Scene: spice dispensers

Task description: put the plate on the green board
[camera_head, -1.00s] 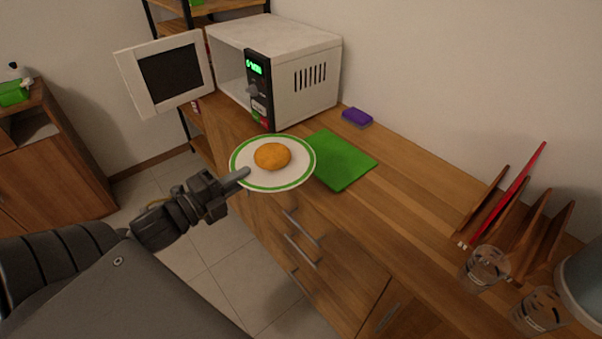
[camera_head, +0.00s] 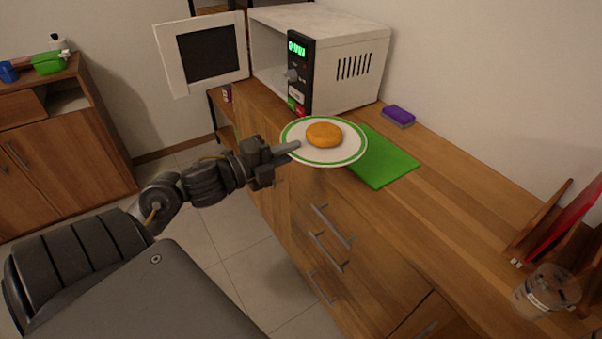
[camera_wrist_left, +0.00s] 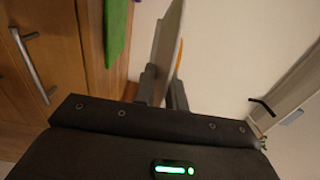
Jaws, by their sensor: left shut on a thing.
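The white plate with a green rim (camera_head: 324,155) carries a round orange-brown food piece (camera_head: 324,134). My left gripper (camera_head: 284,148) is shut on the plate's left edge. In the left wrist view the plate (camera_wrist_left: 171,45) shows edge-on between the fingers (camera_wrist_left: 163,88). The green board (camera_head: 387,165) lies on the wooden counter, just right of the plate, and the plate's right side covers part of it in the head view. The green board (camera_wrist_left: 116,30) also shows at the upper left in the left wrist view. My right gripper is out of view.
A white microwave (camera_head: 345,60) with its door (camera_head: 206,54) open stands behind the plate. A purple sponge (camera_head: 398,115) lies behind the board. A rack (camera_head: 544,222) and a clear glass (camera_head: 546,291) stand at the right. Counter right of the board is clear.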

